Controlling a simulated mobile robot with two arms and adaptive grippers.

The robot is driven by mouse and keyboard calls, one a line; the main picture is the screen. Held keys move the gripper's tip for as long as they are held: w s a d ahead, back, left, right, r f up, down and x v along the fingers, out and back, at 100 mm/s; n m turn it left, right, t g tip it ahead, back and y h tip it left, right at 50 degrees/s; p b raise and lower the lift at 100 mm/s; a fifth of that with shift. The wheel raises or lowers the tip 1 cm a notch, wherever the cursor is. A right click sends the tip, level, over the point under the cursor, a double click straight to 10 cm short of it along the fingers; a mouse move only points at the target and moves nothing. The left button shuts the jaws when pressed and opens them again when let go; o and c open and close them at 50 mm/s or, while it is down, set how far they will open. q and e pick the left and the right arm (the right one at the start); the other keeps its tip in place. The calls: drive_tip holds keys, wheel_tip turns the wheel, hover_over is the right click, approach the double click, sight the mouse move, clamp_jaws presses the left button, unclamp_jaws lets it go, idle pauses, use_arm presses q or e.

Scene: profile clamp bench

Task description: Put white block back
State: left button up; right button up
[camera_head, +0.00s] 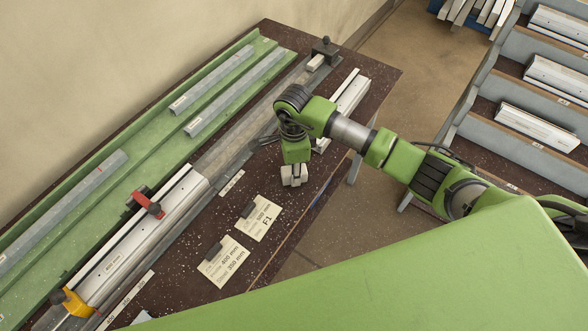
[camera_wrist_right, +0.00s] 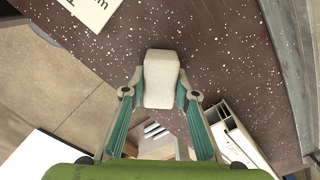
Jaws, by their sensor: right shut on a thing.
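The white block (camera_wrist_right: 160,72) is between the fingertips of my right gripper (camera_wrist_right: 160,92) in the right wrist view. The gripper is shut on its sides, above the dark speckled bench. In the head view my right gripper (camera_head: 294,178) points down over the bench's right part, near the two paper cards. The block there is mostly covered by the fingers, and I cannot tell its height over the bench. A small whitish block (camera_head: 315,62) lies at the far end of the rail, by a black stop (camera_head: 325,47). My left gripper is not in view.
The long rail (camera_head: 228,150) holds a white profile (camera_head: 150,235) with a red clamp (camera_head: 147,202) and a yellow one (camera_head: 72,301). Grey bars lie in the green tray (camera_head: 150,133) behind. Cards (camera_head: 225,262) lie in front. White profiles (camera_head: 345,100) lie beyond my gripper. A shelf rack (camera_head: 490,95) stands right.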

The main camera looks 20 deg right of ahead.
drive_tip(key=shift+f, duration=0.2)
drive_tip(key=o, duration=1.2)
drive_tip(key=shift+r, duration=0.1)
drive_tip(key=shift+r, duration=0.2)
wheel_tip(320, 180, up, 12)
drive_tip(key=b, duration=0.3)
